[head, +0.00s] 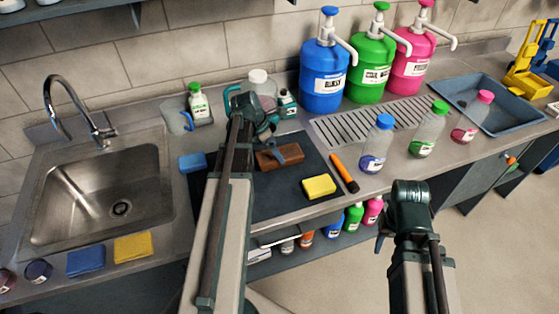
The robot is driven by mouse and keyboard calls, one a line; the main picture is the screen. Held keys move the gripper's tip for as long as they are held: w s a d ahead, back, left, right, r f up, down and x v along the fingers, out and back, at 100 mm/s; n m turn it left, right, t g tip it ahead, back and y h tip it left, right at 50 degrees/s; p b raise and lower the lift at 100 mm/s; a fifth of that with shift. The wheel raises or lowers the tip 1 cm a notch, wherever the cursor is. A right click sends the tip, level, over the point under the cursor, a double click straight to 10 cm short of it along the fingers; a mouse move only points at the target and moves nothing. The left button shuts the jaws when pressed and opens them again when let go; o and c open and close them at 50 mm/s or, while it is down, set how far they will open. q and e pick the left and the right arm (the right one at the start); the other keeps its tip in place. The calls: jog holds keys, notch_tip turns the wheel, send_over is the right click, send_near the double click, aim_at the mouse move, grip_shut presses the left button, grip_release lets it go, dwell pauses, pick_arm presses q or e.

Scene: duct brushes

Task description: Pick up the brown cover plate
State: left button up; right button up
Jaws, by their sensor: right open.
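The brown cover plate (292,158) lies on the dark mat (268,198) on the counter. My left arm reaches over the mat, and its gripper (275,143) is close above the plate and hides part of it. I cannot tell whether its fingers touch the plate or how far apart they are. My right gripper (381,243) is open, low beside the right arm and in front of the counter, away from the plate. It is mostly hidden by my arm.
A yellow sponge (319,186) and an orange marker-like item (344,172) lie right of the plate. A blue sponge (192,162) is at left, near the sink (108,200). Bottles and large pump jugs (324,75) stand behind and right.

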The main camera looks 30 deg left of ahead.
pick_arm(q)
jog(key=b+x, duration=0.2)
jog(key=x, duration=0.1)
jog(key=shift+w+d+f+b, duration=0.1)
jog(key=shift+f+b, duration=0.25)
jog(key=shift+r, duration=0.1)
jog(key=c, duration=1.3)
jog(key=shift+c, duration=0.2)
jog(key=shift+r, duration=0.1)
